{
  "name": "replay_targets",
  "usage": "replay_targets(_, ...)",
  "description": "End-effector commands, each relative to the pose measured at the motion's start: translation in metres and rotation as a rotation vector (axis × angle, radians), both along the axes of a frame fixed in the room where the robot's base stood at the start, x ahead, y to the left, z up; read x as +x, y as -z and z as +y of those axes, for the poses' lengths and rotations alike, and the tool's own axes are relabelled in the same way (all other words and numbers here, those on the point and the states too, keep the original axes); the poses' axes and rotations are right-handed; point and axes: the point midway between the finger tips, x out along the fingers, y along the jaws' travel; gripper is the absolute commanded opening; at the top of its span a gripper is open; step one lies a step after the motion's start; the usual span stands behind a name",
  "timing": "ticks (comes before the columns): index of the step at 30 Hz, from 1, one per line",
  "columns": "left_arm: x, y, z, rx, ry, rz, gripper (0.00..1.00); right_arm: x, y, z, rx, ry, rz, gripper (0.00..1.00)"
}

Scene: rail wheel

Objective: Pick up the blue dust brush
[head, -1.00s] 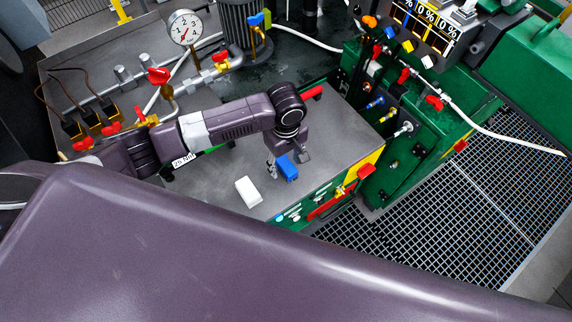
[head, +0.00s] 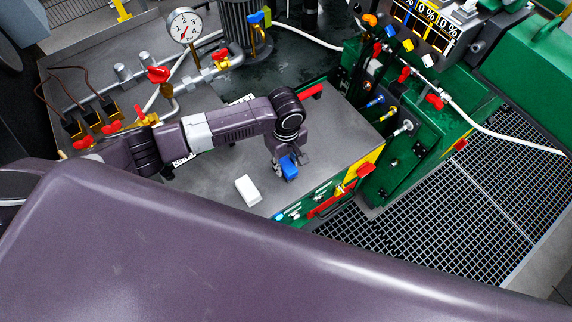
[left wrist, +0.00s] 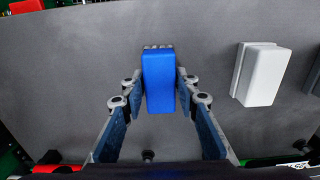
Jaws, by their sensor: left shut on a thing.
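The blue dust brush (head: 289,168) is on the grey top of the green cabinet in the head view. In the left wrist view the brush (left wrist: 159,82) lies between the two fingers. My left gripper (head: 284,166) is shut on the brush, with a finger at each side of it; the fingertips (left wrist: 160,84) also show in the left wrist view. Whether the brush touches the top or is a little above it, I cannot tell. My right gripper is not in view.
A white block (head: 248,190) lies on the top, left of the brush. Red valve handles, pipes and a gauge (head: 185,25) stand at the back left. A green machine with knobs (head: 400,150) rises at the right. The top's middle is clear.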

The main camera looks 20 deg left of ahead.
Motion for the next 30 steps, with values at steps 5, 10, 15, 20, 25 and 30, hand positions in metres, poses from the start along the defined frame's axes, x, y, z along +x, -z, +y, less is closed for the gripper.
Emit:
replay_targets(5,0.000,-0.003,0.000,-0.001,0.000,-0.001,0.04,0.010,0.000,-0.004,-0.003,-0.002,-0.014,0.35)
replay_targets(10,0.001,-0.019,0.000,-0.002,0.001,-0.002,0.04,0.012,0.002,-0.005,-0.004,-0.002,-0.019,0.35)
replay_targets(15,0.002,-0.059,-0.001,-0.004,0.002,-0.007,0.04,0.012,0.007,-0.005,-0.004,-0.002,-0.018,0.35)
replay_targets(20,0.002,-0.108,-0.002,-0.004,0.001,-0.007,0.04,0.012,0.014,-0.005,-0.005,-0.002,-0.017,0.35)
replay_targets(25,0.002,-0.154,-0.001,-0.004,0.001,-0.006,0.04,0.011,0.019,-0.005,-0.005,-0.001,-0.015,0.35)
replay_targets(30,0.001,-0.188,0.001,0.002,0.000,-0.004,0.04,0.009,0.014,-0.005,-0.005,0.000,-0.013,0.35)
